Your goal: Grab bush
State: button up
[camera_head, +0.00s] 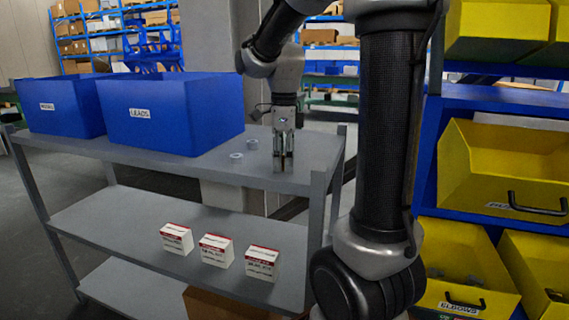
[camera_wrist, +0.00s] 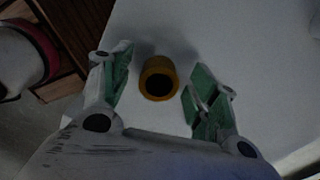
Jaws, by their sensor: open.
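A brass-coloured bush (camera_wrist: 159,79), a short ring with a dark bore, stands on the grey top shelf (camera_head: 275,178). In the wrist view it lies between the two green-padded fingers of my gripper (camera_wrist: 157,90), with a gap on each side. The gripper is open and holds nothing. In the head view my gripper (camera_head: 283,164) points down at the shelf's right end, and the brass bush cannot be made out there. Two small grey rings, one nearer (camera_head: 236,156) and one farther (camera_head: 252,144), lie to the left of the gripper.
Two blue bins, one labelled LEADS (camera_head: 175,112) and one farther left (camera_head: 60,106), stand on the top shelf. Three white-and-red boxes (camera_head: 216,250) sit on the middle shelf. Yellow bins (camera_head: 505,170) fill a blue rack at right. The top shelf's front is clear.

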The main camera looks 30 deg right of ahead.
jog(key=c, duration=1.1)
jog(key=shift+c, duration=0.2)
